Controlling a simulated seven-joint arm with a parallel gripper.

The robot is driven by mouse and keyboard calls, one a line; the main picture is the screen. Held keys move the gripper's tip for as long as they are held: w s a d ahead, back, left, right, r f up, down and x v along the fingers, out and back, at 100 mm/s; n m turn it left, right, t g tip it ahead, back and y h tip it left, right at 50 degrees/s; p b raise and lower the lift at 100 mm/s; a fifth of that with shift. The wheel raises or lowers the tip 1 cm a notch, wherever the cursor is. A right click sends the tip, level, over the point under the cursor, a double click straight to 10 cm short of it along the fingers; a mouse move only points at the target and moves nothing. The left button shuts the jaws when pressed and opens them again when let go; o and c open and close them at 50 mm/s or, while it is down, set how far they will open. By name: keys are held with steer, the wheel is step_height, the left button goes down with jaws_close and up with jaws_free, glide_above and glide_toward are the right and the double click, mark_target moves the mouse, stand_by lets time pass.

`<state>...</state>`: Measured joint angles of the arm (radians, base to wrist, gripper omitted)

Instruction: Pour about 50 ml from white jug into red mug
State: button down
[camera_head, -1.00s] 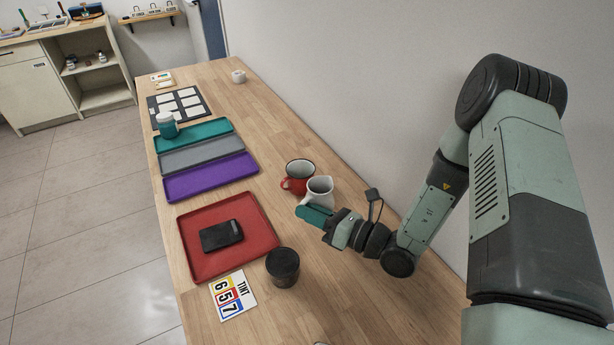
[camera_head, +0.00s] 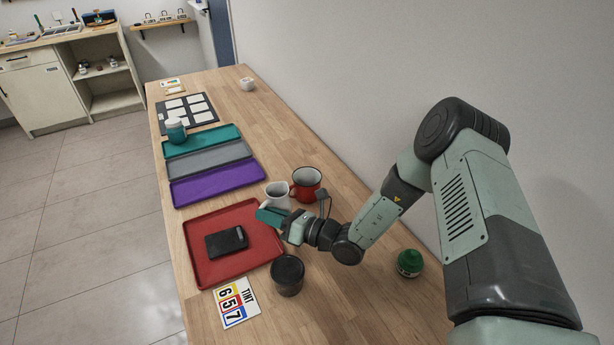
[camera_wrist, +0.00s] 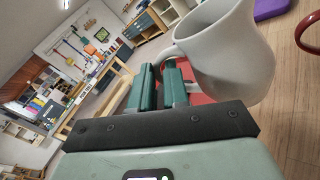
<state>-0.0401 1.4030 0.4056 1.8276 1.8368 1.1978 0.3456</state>
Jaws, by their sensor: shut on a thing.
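The white jug (camera_head: 278,197) is in my gripper (camera_head: 268,214), just left of the red mug in the head view. It looks close to upright there, and I cannot tell whether its base is clear of the table. In the wrist view the jug (camera_wrist: 228,55) fills the upper right, its handle between the fingers of my gripper (camera_wrist: 168,72). The contents of both are not clear.
A red tray (camera_head: 205,275) with a black device (camera_head: 226,242) lies left of my gripper. Purple, grey and teal trays lie beyond.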

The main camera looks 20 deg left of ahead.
mark_target(270, 202)
steer(key=w+m, duration=0.1)
steer(key=w+r+m, duration=0.1)
steer(key=w+d+m, duration=0.1)
steer(key=shift+r+m+y, duration=0.15)
steer(key=shift+m+y, duration=0.15)
steer(key=shift+w+d+r+m+t+y, duration=0.15)
steer(key=shift+w+d+r+m+t, duration=0.1)
steer(key=shift+w+r+m, duration=0.85)
steer(key=shift+w+d+r+m+t+y, duration=0.1)
steer(key=shift+w+d+r+m+t, duration=0.2)
steer(key=shift+w+r+m, duration=0.8)
steer(key=shift+w+d+r+m+t+y, duration=0.2)
steer(key=shift+w+r+m, duration=0.3)
steer(key=shift+m, duration=1.1)
steer(key=shift+w+d+r+m+t, duration=0.15)
steer(key=shift+w+r+m+t, duration=0.1)
steer(key=shift+m, duration=0.25)
steer(key=shift+w+d+r+m, duration=0.1)
steer(key=shift+w+r+m, duration=0.35)
steer(key=shift+m, duration=0.45)
steer(key=shift+w+d+r+m+t, duration=0.1)
steer(key=shift+w+r+m+t, duration=0.1)
steer(key=shift+m+t, duration=0.15)
steer(key=shift+w+r+m, duration=0.1)
steer(key=shift+w+m, duration=0.05)
steer(key=shift+m, duration=0.2)
